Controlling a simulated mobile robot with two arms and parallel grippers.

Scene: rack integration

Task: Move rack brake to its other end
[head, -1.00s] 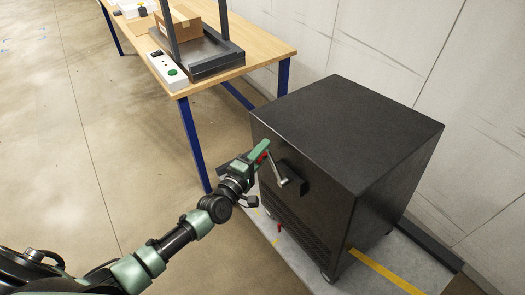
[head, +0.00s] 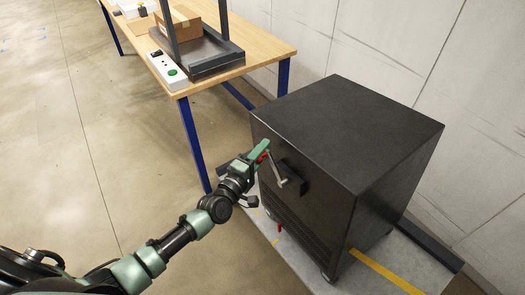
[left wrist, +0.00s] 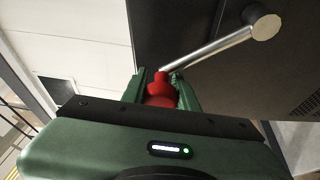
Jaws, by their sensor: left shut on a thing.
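The rack (head: 330,140) is a black cabinet on casters, standing to the right of centre in the head view. Its brake is a silver lever (head: 279,175) with a red knob, on a dark mount on the rack's left-facing side. The lever slants up and left from its pivot to the knob. My left gripper (head: 261,152) is shut on the red knob; the left wrist view shows the knob (left wrist: 160,88) between the green fingers and the silver lever (left wrist: 215,46) running up right to its pivot. My right gripper is not in view.
A wooden table (head: 262,38) with blue legs stands behind, holding a cardboard box (head: 183,22), a grey tray and a white box with a green button (head: 170,72). A wall runs close behind the rack. The rack stands on a grey floor plate (head: 378,262) with yellow stripes. Floor at left is clear.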

